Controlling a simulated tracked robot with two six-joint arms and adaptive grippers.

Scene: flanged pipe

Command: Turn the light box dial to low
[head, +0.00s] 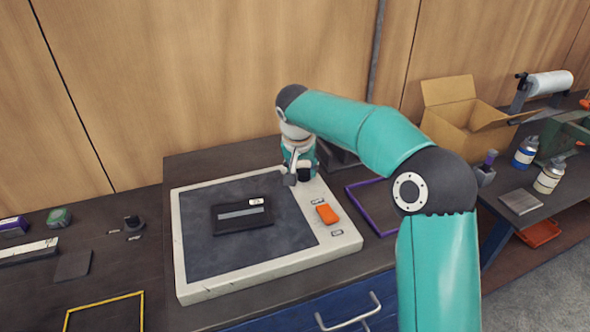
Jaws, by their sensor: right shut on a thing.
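The light box (185,262) is a flat white-framed panel with a dark grey surface on the workbench. A dark rectangular plate with a lighter stripe and a small white label (242,216) lies on it. An orange rocker switch (327,214) sits on its right margin, with small labels near it. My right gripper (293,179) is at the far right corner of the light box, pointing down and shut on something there. The dial is not clearly visible; the gripper covers that corner. My left gripper is not in view.
A purple frame (356,212) lies right of the light box. An open cardboard box (470,125), spray bottles (549,176) and a paper roll (549,83) stand farther right. A yellow frame (103,299) and small tools lie left. The wooden wall is close behind.

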